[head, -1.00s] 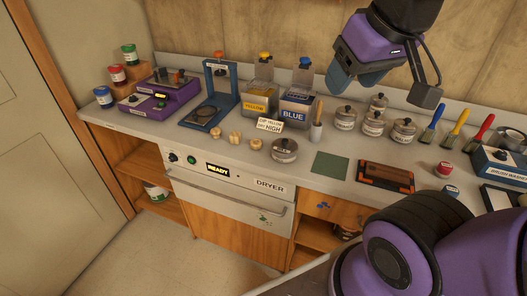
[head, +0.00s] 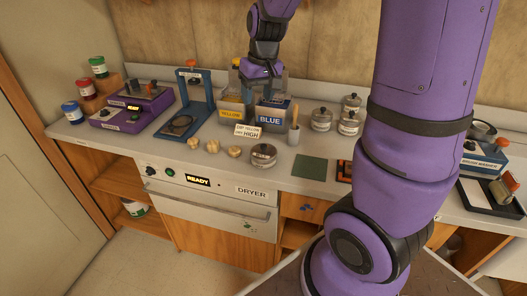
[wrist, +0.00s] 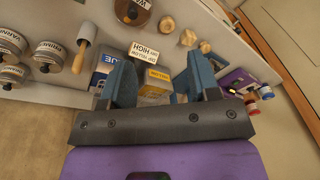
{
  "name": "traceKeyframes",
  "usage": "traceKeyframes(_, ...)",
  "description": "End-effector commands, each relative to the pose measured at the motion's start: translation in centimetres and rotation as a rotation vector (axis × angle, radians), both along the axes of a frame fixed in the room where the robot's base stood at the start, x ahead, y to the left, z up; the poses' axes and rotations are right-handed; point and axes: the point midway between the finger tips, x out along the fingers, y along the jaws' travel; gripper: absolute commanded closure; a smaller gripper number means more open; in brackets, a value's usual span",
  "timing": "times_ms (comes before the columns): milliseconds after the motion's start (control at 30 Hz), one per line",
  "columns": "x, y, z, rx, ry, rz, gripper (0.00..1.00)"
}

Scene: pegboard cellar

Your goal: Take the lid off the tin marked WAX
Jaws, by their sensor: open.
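A round metal tin with a dark-knobbed lid (head: 263,155) stands alone near the counter's front; it also shows at the top edge of the wrist view (wrist: 134,10). Its label is too small to read, so I cannot tell whether it says WAX. All visible lids are on. My gripper (wrist: 160,82) is open and empty, above the yellow and blue bins, behind and apart from the lone tin.
The yellow bin (head: 231,112) and blue bin (head: 270,117) stand near a sign card (head: 248,131). Wooden knobs (head: 213,146) lie left of the lone tin.

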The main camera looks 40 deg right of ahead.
Motion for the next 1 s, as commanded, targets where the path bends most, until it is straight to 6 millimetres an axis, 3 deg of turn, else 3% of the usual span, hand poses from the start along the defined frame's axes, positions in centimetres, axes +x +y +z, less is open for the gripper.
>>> traceKeyframes(100, 2.0, -1.6, -3.7, -0.012, 0.052, -0.022, 0.44)
traceKeyframes(300, 4.2, -3.9, -8.7, -0.04, 0.11, -0.045, 0.44)
traceKeyframes(533, 5.0, -5.1, -11.6, -0.057, 0.139, -0.057, 0.44)
traceKeyframes(1000, 5.0, -5.2, -17.1, -0.058, 0.143, -0.056, 0.44)
